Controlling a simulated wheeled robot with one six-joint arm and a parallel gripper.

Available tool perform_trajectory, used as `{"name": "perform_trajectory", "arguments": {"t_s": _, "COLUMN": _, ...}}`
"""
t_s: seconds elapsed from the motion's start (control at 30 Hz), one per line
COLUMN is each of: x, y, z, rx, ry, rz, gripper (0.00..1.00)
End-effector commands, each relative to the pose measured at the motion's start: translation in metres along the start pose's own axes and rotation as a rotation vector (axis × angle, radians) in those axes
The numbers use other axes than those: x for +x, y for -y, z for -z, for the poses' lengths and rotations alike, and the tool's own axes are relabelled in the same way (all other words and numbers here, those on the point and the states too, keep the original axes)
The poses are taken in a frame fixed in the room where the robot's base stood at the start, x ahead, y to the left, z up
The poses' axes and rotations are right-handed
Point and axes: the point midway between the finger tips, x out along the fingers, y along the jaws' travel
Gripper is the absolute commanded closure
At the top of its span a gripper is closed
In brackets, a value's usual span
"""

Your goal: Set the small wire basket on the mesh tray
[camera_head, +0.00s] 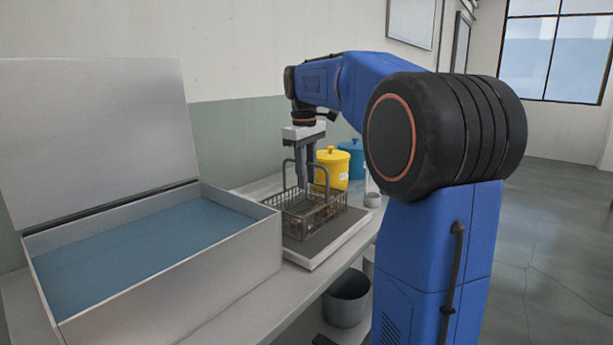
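The small wire basket (318,218) is a dark brown wire basket with a tall grey arched handle. It is upright over the mesh tray (318,249), a dark flat surface with a pale rim. Its bottom looks on or very close to the tray; I cannot tell whether it touches. My gripper (305,184) points straight down at the basket's handle, with its fingers reaching below the handle's top. The fingers overlap the handle in this view, so I cannot tell whether they are closed on it.
A white tank (182,286) with blue liquid and a raised lid (95,130) stands left of the tray. A yellow pot (332,168) and a blue pot (354,158) stand behind the basket. A small pale cup (372,200) is at right. A grey bucket (346,300) sits below the bench.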

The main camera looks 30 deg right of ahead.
Motion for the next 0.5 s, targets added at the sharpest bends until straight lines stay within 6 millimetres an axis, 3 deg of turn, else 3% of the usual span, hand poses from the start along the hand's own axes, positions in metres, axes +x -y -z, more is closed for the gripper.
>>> {"name": "perform_trajectory", "arguments": {"t_s": 0.27, "x": -0.011, "y": 0.000, "z": 0.000, "rx": 0.000, "ry": -0.001, "rz": -0.001, "gripper": 0.73}}
{"name": "perform_trajectory", "arguments": {"t_s": 0.5, "x": -0.053, "y": -0.001, "z": 0.001, "rx": 0.000, "ry": -0.003, "rz": -0.002, "gripper": 0.73}}
